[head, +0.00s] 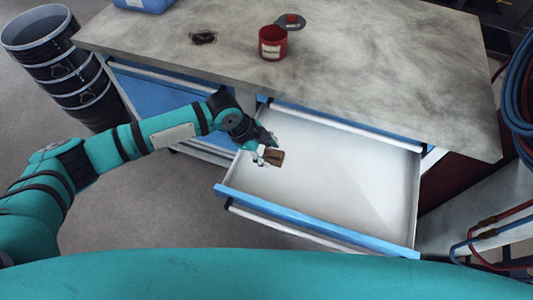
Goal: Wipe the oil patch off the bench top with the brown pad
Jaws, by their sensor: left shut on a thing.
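The brown pad (275,157) is held in my left gripper (268,153), which is shut on it. The gripper and pad are over the left part of an open, empty drawer (335,185) under the bench. I cannot tell how high above the drawer floor the pad is. The oil patch (203,38) is a small dark smear on the grey bench top (375,75), towards its back left. The pad is apart from the patch, nearer to me and lower. My right gripper is not in view.
A blue box (145,4) is at the back left edge. Stacked black buckets (62,65) stand left. Hoses (520,90) hang at right. The bench's right side is clear.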

